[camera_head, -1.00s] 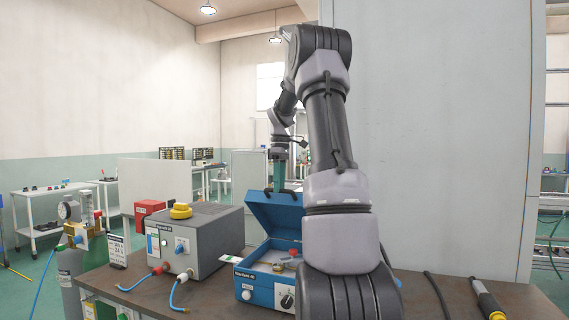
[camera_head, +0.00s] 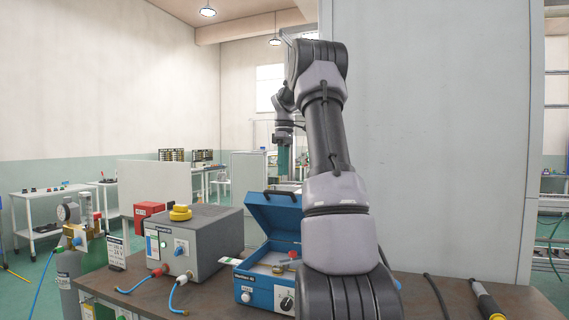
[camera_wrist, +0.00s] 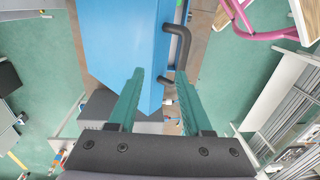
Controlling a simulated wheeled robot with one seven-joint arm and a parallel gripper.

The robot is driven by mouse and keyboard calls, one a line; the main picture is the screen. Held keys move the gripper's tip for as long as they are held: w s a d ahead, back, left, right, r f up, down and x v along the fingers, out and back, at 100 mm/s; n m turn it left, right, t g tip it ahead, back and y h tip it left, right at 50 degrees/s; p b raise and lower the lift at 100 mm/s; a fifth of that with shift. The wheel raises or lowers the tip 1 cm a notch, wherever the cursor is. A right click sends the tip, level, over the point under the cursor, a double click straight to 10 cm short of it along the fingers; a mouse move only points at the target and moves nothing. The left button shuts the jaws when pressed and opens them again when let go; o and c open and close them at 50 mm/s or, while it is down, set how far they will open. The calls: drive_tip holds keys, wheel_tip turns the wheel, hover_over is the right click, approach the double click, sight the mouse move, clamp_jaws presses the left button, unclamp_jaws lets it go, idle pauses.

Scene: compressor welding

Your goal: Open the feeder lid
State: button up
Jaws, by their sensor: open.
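The feeder (camera_head: 262,291) is a blue box on the brown bench. Its blue lid (camera_head: 272,215) stands raised at the back, so the inside shows. A black handle (camera_head: 282,193) sits on the lid's upper edge. My gripper (camera_head: 284,170) is behind and above the lid, with green fingers pointing down. In the wrist view my gripper (camera_wrist: 159,72) is open, with its fingers apart and nothing held. The lid (camera_wrist: 125,45) fills the upper middle there. The handle (camera_wrist: 181,45) shows ahead of the right finger. My arm hides the feeder's right side.
A grey welding unit (camera_head: 195,243) with a yellow roll (camera_head: 180,212) on top stands left of the feeder. A red box (camera_head: 148,210) is behind it. A torch-like tool (camera_head: 486,300) lies on the bench at right. A grey panel (camera_head: 430,130) rises behind my arm.

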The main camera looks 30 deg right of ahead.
drive_tip(key=shift+w+d+r, duration=0.2)
drive_tip(key=shift+d+r, duration=0.05)
drive_tip(key=shift+r, duration=0.2)
drive_tip(key=shift+w+d+r, duration=0.2)
drive_tip(key=shift+r, duration=0.25)
